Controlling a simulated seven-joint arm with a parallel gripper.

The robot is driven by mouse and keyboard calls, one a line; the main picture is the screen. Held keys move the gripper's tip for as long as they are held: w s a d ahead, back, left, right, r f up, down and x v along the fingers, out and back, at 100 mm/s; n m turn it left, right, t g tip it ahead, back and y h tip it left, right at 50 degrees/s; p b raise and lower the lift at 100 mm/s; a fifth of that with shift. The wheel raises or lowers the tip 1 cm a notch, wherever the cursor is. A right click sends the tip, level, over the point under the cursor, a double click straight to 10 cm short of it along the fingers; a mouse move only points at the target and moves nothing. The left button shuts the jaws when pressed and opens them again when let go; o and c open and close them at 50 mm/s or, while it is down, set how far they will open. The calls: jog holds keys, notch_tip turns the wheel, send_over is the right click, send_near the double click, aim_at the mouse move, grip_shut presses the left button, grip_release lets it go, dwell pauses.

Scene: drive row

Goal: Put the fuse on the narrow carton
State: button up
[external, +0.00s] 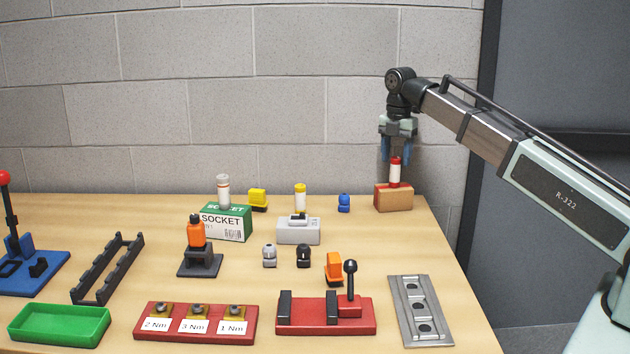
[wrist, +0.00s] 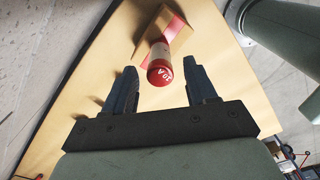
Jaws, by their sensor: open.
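A red-and-white fuse (external: 395,173) stands upright on the small brown carton (external: 393,198) at the back right of the table. The fuse looks free of the fingers.
A wider green SOCKET carton (external: 228,222) bears another white cylinder (external: 223,190). A blue part (external: 344,203) is left of the brown carton. A metal plate (external: 421,310) lies at front right.

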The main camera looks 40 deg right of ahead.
jog(key=shift+r, duration=3.1)
